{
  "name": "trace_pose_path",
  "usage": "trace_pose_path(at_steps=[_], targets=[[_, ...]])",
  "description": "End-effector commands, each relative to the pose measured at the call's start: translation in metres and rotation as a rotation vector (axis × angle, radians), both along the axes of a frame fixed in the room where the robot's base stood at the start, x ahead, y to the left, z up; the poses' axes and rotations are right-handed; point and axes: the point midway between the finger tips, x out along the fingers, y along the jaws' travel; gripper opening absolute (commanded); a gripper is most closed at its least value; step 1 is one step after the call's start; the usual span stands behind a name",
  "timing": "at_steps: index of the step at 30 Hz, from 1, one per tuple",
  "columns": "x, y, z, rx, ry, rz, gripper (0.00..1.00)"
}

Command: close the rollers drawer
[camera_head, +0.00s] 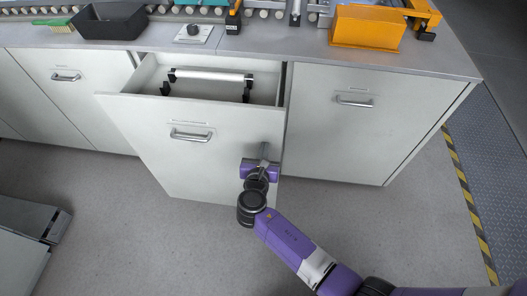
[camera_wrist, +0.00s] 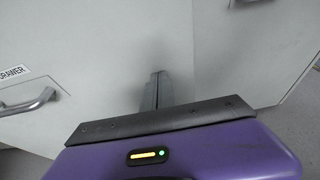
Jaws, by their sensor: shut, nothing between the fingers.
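The rollers drawer (camera_head: 200,136) stands open, pulled out from the counter in the head view. A long metal roller (camera_head: 211,76) lies on dark supports inside it. Its bar handle (camera_head: 192,135) is on the upper middle of the front. My gripper (camera_head: 264,148) is at the right side of the drawer front, below and right of the handle. In the wrist view my gripper (camera_wrist: 157,78) has its fingers together, pointing at the pale front panel, and the handle (camera_wrist: 32,103) is at the left. I cannot tell whether the fingertips touch the panel.
Closed cabinets with handles stand on the left (camera_head: 66,92) and right (camera_head: 345,115). The countertop (camera_head: 270,50) holds a black bin (camera_head: 108,20), an orange bin (camera_head: 367,27) and a roller conveyor. A grey box (camera_head: 35,225) stands on the floor at left. The floor before the drawer is clear.

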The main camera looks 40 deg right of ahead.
Motion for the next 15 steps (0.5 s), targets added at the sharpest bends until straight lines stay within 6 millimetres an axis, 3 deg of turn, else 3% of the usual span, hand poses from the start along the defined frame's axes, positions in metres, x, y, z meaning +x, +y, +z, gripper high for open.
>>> trace_pose_path(at_steps=[8,15], targets=[[0.002,-0.002,0.0,0.0,0.0,0.0,0.0],[0.023,-0.024,0.0,0.0,-0.002,-0.005,0.0]])
